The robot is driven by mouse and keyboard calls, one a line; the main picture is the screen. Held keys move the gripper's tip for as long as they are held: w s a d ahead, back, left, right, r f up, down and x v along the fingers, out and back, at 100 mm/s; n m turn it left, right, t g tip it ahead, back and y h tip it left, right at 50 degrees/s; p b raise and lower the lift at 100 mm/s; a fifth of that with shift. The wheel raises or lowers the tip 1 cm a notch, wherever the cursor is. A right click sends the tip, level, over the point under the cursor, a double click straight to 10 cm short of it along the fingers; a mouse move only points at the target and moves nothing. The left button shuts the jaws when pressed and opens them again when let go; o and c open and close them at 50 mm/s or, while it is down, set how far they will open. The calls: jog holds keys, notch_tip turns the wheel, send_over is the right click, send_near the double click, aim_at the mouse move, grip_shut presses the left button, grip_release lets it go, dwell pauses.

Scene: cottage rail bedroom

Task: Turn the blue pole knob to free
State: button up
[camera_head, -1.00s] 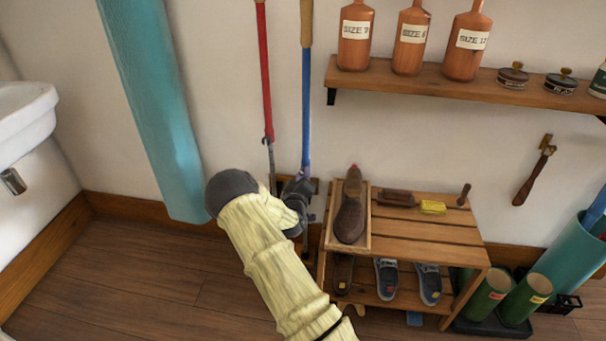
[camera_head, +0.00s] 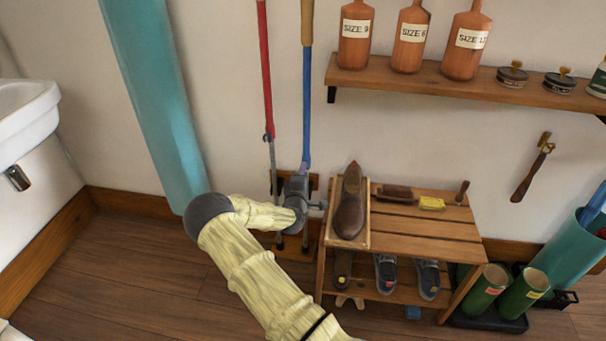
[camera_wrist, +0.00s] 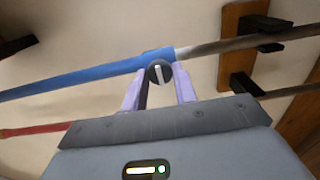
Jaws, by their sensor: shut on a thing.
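The blue pole (camera_head: 307,100) stands upright against the wall, with a tan grip at its top and a grey lower shaft. Its round dark knob (camera_wrist: 160,72), with a pale line across its face, sits at the end of the blue section in the wrist view. My gripper (camera_wrist: 160,84) has its two lilac fingers on either side of the knob and is shut on it. The pale line runs nearly upright in that view. In the head view my gripper (camera_head: 303,185) covers the knob, so the knob is hidden there.
A red pole (camera_head: 265,75) stands just left of the blue one. A wooden bench (camera_head: 425,243) with shoes is close on the right. A teal column (camera_head: 155,110) and a white basin (camera_head: 25,115) are on the left. A bottle shelf (camera_head: 440,88) hangs above right.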

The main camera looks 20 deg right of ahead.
dwell(0.4)
jog(key=o, duration=1)
jog(key=p+v, duration=0.4)
jog(key=v, duration=1.3)
jog(key=shift+s+a, duration=0.1)
jog(key=shift+s, duration=0.05)
